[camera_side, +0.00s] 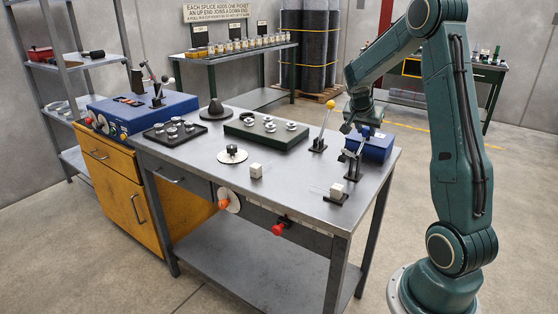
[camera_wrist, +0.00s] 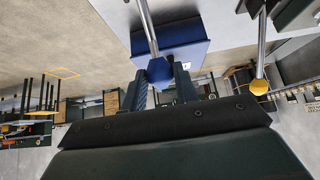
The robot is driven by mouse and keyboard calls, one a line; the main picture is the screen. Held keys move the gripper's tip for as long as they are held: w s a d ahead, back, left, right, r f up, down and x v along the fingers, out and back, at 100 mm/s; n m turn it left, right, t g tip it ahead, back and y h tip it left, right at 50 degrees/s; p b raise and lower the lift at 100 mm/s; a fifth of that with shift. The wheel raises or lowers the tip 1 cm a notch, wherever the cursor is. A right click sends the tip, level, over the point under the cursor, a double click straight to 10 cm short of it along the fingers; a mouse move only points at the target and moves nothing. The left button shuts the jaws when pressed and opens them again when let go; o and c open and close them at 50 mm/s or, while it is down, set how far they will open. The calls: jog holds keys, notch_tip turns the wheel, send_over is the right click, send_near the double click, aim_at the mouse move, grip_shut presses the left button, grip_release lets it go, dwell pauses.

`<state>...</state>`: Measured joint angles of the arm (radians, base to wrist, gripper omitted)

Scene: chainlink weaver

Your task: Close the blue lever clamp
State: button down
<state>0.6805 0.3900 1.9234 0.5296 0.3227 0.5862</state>
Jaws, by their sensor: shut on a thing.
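The blue lever clamp shows in the wrist view as a metal rod (camera_wrist: 148,28) ending in a blue faceted knob (camera_wrist: 159,70). The knob sits between the two fingers of my gripper (camera_wrist: 161,84), which is shut on it. In the side view my gripper (camera_side: 357,126) is at the right end of the bench, close to the blue knob and above the clamp's dark metal body (camera_side: 350,160). The arm partly covers this area, and the clamp's jaw is too small to read clearly.
A blue box (camera_side: 376,148) stands right beside the clamp. A yellow-knobbed lever (camera_side: 324,127) stands to its left. A white cube on a black base (camera_side: 336,190) is near the front edge. A green block with discs (camera_side: 266,134) lies farther left on the grey bench (camera_side: 295,190).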

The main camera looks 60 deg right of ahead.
jog(key=shift+a+r, duration=0.35)
jog(key=shift+a, duration=0.1)
jog(key=shift+a+r, duration=0.35)
jog(key=shift+a, duration=0.5)
jog(key=shift+a+r+h, duration=0.1)
jog(key=shift+a+h, duration=0.75)
jog(key=shift+h, duration=0.05)
jog(key=shift+a, duration=0.5)
jog(key=c, duration=1.1)
grip_release()
jog(key=shift+r, duration=0.1)
jog(key=shift+r, duration=0.1)
jog(key=shift+r, duration=0.1)
